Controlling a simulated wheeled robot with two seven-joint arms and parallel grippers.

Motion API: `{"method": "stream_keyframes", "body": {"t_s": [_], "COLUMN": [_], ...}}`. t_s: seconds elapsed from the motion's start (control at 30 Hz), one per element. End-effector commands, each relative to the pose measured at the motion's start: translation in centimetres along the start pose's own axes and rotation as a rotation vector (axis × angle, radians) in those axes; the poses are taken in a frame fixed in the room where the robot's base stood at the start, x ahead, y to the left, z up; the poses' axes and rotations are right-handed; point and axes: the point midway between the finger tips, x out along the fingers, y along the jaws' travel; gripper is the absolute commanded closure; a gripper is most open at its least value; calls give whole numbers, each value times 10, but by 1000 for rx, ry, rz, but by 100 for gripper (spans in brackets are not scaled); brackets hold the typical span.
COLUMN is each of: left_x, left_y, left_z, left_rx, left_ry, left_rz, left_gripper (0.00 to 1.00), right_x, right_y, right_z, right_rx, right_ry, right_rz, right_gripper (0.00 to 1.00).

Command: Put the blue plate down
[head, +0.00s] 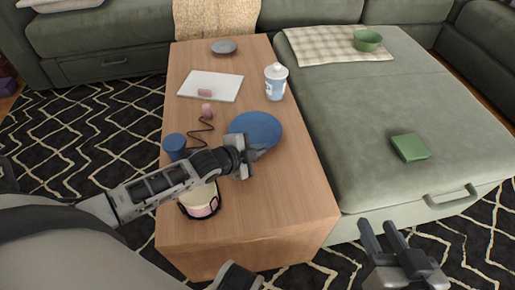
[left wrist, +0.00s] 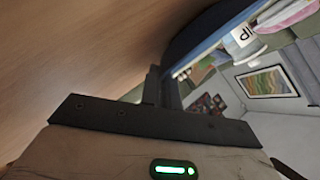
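The blue plate (head: 256,127) is over the middle of the wooden coffee table (head: 262,205), close to its top; I cannot tell whether it touches. My left gripper (head: 246,155) is at the plate's near edge, its fingers close together on the rim. In the left wrist view the fingers (left wrist: 160,88) meet the edge of the dark blue plate (left wrist: 200,35), with wood on the left. The contact is partly hidden. My right gripper (head: 385,238) is open and empty, low at the right, in front of the green sectional.
Around the plate are a white-and-blue cup (head: 275,85), a white board (head: 222,88), a blue cylinder (head: 174,146) and a cream jar (head: 200,200). A green book (head: 409,148) and a green bowl (head: 367,40) are on the sectional (head: 370,105). The table's near right is clear.

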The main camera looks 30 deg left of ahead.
Motion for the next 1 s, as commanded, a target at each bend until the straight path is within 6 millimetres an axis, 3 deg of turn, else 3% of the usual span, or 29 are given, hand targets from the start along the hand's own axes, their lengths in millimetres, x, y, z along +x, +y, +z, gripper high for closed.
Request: {"method": "stream_keyframes", "body": {"t_s": [1.0], "left_x": [9], "left_y": [20], "left_z": [11], "left_rx": [-1], "left_ry": [-6], "left_rz": [13], "left_gripper": [100], "right_x": [2], "right_y": [1], "right_z": [5], "right_rx": [-2], "right_ry": [13], "right_rz": [-2], "right_gripper": [64]}}
